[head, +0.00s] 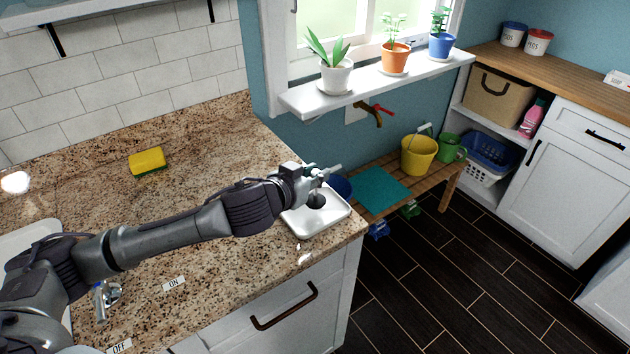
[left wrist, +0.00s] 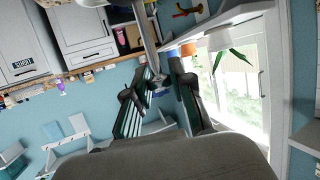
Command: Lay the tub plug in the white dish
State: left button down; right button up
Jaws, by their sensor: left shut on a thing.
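The tub plug (head: 316,202) is a small dark round piece with a thin stem above it. It shows in the head view over the white dish (head: 305,231), a shallow square tray at the right end of the granite counter. My left gripper (head: 325,171) is above the dish, shut on the plug's upper part. I cannot tell whether the plug touches the dish floor. In the left wrist view the fingers of my left gripper (left wrist: 162,92) are close together; the plug is not clear there. My right gripper is not in view.
A yellow sponge (head: 147,161) lies farther back on the counter (head: 215,150). The counter edge drops off just right of the dish. A window sill (head: 375,82) with several potted plants is behind. A slatted bench (head: 385,205) with a yellow bucket (head: 418,155) stands lower right.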

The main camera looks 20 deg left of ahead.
aim_at(315, 201)
pick_arm(q)
notch_tip(315, 201, down, 2)
jog(key=shift+f, duration=0.3)
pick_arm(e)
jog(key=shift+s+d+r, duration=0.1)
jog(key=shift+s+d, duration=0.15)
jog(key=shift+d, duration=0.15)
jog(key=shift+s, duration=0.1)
pick_arm(q)
jog(key=shift+f, duration=0.2)
jog(key=c, duration=1)
grip_release()
